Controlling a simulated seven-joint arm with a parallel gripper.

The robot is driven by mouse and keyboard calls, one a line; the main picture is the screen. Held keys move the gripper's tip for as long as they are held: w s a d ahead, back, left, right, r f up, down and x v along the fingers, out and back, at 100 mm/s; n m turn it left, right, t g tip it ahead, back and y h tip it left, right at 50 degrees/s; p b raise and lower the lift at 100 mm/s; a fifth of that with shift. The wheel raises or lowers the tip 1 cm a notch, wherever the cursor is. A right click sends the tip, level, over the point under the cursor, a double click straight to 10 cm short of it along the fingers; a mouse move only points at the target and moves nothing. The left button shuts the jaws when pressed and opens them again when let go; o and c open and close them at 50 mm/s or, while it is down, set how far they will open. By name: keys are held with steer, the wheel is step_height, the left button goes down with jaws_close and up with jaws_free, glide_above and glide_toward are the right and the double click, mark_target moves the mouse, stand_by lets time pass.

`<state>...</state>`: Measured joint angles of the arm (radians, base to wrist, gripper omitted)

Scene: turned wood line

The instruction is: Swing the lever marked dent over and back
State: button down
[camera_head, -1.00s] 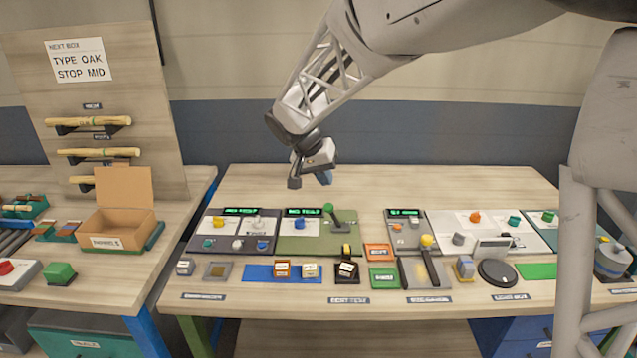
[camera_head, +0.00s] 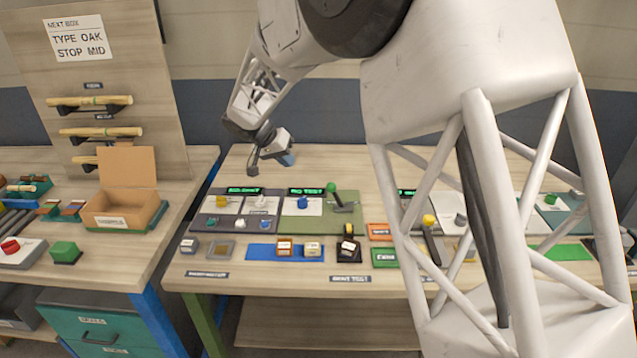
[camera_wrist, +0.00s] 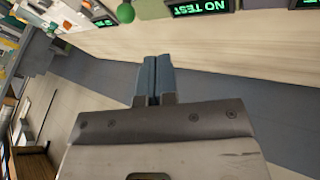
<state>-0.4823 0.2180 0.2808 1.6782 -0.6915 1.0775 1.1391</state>
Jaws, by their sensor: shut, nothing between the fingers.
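The lever (camera_head: 342,203) with a green knob stands on a green panel (camera_head: 348,223), leaning left toward the panel's back. The panel carries a dark display (camera_head: 307,191) with green text, which reads NO TEST (camera_wrist: 200,7) in the wrist view. The table-edge label (camera_head: 350,279) in front seems to read DENT TEST. The green knob (camera_wrist: 126,12) also shows at the top of the wrist view; most of the lever is cut off there. My gripper (camera_head: 286,160) is above the back of the table, behind the panel and apart from the lever. Its blue fingers (camera_wrist: 154,62) are shut and empty.
A dark panel (camera_head: 210,225) with several knobs lies left of the green one. Blocks stand on a blue mat (camera_head: 261,252) in front. A yellow-knobbed lever (camera_head: 431,240) is to the right, partly behind my arm. The table's back strip (camera_head: 345,165) is clear.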

stand_by(0.3)
glide_toward(334, 195)
steer(key=w+a+f, duration=0.1)
steer(key=w+a, duration=0.1)
steer(key=w+a+f, duration=0.1)
steer(key=w+f, duration=0.1)
steer(key=shift+a+f, duration=0.25)
steer(key=shift+a, duration=0.15)
steer(key=shift+s+d+f, duration=0.15)
steer(key=shift+d, duration=0.85)
steer(key=shift+s+d+f, duration=0.15)
steer(key=shift+d, duration=0.85)
